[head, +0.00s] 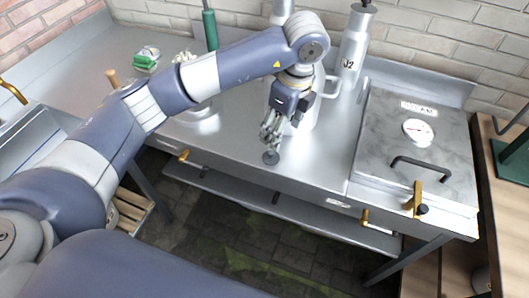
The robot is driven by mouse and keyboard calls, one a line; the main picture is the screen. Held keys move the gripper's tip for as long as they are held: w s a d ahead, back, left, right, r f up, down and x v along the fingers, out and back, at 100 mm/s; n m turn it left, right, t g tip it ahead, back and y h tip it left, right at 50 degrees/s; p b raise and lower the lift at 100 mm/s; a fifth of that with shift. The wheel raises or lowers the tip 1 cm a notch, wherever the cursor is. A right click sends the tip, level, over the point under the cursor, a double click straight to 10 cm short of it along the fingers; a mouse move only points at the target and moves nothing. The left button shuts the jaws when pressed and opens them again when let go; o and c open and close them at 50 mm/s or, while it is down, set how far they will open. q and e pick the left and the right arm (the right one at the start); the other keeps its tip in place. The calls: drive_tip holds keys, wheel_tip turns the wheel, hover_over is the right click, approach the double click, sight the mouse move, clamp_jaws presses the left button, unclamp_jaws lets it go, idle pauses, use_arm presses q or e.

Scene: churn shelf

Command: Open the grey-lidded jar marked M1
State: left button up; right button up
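My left gripper (270,140) reaches in over the steel worktop and points down near its front edge. A small dark grey round piece (271,157) is right at its fingertips. I cannot tell whether the fingers hold it or it lies on the worktop below them. A pale metal jar (306,113) with a side handle (332,82) stands just behind the gripper, largely hidden by my arm. No M1 mark is readable on any vessel, and the jar's top is hidden. My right gripper is not in view.
A tall bottle marked J2 (350,62) stands behind, to the right. A pale vessel (199,105) sits behind my arm. The worktop's middle right is bare.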

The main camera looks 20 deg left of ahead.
use_arm(q)
hover_over(272, 152)
drive_tip(key=d, duration=0.1)
wheel_tip(272, 152, down, 5)
drive_tip(key=shift+w+p, duration=0.1)
drive_tip(key=shift+p, duration=0.3)
drive_tip(key=f, duration=0.1)
drive_tip(key=f+p, duration=0.1)
drive_tip(key=f, duration=0.1)
drive_tip(key=a+f+p, duration=0.1)
drive_tip(key=shift+s+f, duration=0.25)
drive_tip(key=shift+f, duration=0.15)
drive_tip(key=shift+w+f, duration=0.1)
drive_tip(key=shift+f, duration=0.2)
drive_tip(key=c, duration=0.9)
drive_tip(key=shift+r, duration=0.1)
